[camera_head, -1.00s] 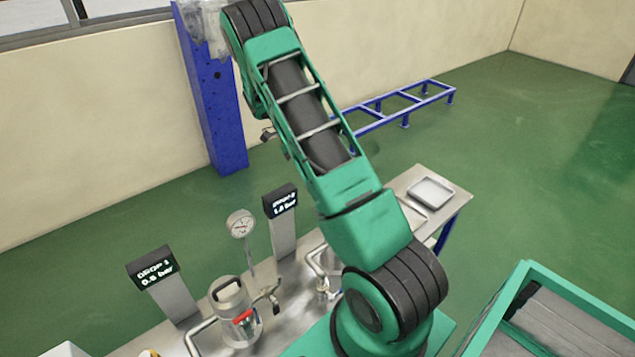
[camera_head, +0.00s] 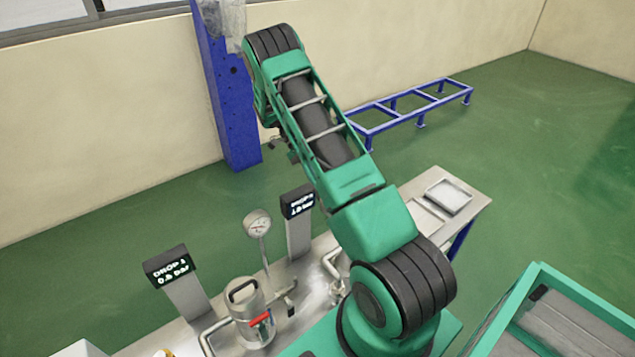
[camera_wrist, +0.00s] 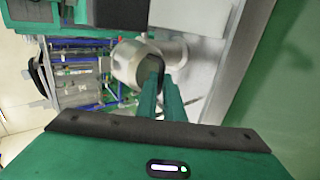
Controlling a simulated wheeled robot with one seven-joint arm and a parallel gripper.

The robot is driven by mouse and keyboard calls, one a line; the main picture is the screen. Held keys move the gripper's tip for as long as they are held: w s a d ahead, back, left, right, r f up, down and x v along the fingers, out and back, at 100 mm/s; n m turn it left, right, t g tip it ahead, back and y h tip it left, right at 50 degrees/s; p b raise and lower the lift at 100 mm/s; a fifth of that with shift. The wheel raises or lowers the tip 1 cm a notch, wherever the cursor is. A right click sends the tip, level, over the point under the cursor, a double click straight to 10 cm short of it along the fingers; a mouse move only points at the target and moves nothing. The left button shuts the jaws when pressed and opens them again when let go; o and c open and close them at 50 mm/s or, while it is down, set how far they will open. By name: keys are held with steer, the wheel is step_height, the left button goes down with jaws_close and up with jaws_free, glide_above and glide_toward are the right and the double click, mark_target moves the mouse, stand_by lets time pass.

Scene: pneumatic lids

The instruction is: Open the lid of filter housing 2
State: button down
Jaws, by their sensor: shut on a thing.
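My gripper (camera_wrist: 162,92) is shut on a dark handle (camera_wrist: 160,68) in the wrist view. The handle belongs to a grey, round metal lid (camera_wrist: 128,66); whether the lid is seated or lifted, I cannot tell. In the head view my own arm covers my gripper and most of the bench behind it, so filter housing 2 is not clearly seen there. The second display post (camera_head: 298,204) stands left of my arm, its text too blurred to read.
A pressure gauge (camera_head: 258,222) rises between the displays. Pipes and valves crowd the steel bench (camera_head: 190,335). A pale tray (camera_head: 448,197) lies at its far right end. A green-framed cart (camera_head: 540,300) stands at the lower right. A blue pillar (camera_head: 228,100) stands behind.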

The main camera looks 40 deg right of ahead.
steer(key=shift+w+d+f, duration=0.1)
steer(key=shift+d+f, duration=0.05)
steer(key=shift+f, duration=0.05)
stand_by(0.3)
steer(key=c, duration=1.9)
jaws_free()
steer(key=shift+w, duration=0.15)
steer(key=v, duration=1)
steer(key=shift+w+r, duration=0.2)
steer(key=shift+w, duration=0.05)
